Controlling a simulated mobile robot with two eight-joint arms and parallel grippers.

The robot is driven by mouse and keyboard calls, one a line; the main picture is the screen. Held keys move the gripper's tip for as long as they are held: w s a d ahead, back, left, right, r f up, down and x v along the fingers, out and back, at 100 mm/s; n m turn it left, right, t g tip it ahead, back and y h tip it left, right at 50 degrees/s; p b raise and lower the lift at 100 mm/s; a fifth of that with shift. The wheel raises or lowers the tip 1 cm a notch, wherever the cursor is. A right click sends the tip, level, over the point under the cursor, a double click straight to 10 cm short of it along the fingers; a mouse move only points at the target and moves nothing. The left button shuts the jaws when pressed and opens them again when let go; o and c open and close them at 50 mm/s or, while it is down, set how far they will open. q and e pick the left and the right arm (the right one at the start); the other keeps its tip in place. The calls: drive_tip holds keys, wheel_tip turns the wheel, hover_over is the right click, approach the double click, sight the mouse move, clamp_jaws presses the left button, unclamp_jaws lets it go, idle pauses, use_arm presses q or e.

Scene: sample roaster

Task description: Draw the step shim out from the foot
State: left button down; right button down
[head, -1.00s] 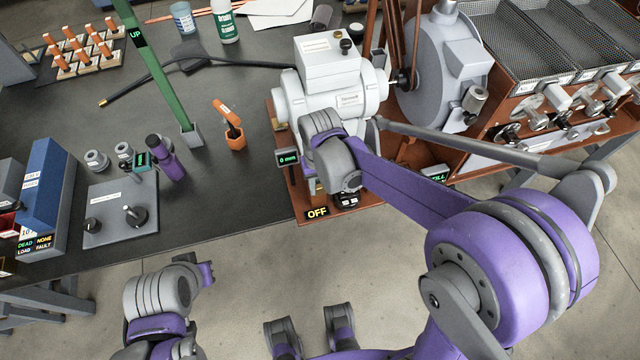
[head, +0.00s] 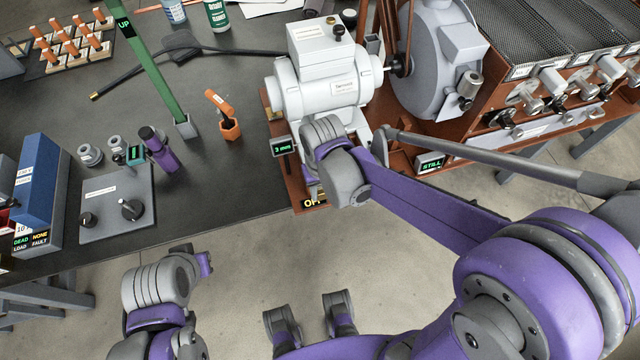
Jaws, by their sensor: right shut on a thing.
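The pale motor (head: 325,85) stands on the red-brown base at the bench's front edge. My right arm reaches in from the lower right, and its wrist covers the near foot of the motor. My right gripper (head: 316,186) is low beside this foot, mostly hidden under the wrist, and shut on the step shim. The shim itself is hidden, so how much of it sits under the foot cannot be seen. A small display (head: 282,146) left of the foot appears to read 3 mm.
A second display (head: 431,162) reads STILL. The grey drum (head: 432,65) and belt stand right of the motor. An orange holder (head: 229,128) and a green post (head: 150,75) stand to the left.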

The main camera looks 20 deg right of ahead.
sight(322, 193)
drive_tip(key=shift+s, duration=0.15)
drive_tip(key=c, duration=0.6)
unclamp_jaws()
drive_tip(key=shift+o, duration=0.2)
drive_tip(key=shift+r, duration=0.1)
drive_tip(key=shift+r, duration=0.3)
wheel_tip(322, 193, up, 10)
drive_tip(key=p, duration=0.1)
drive_tip(key=shift+p, duration=0.3)
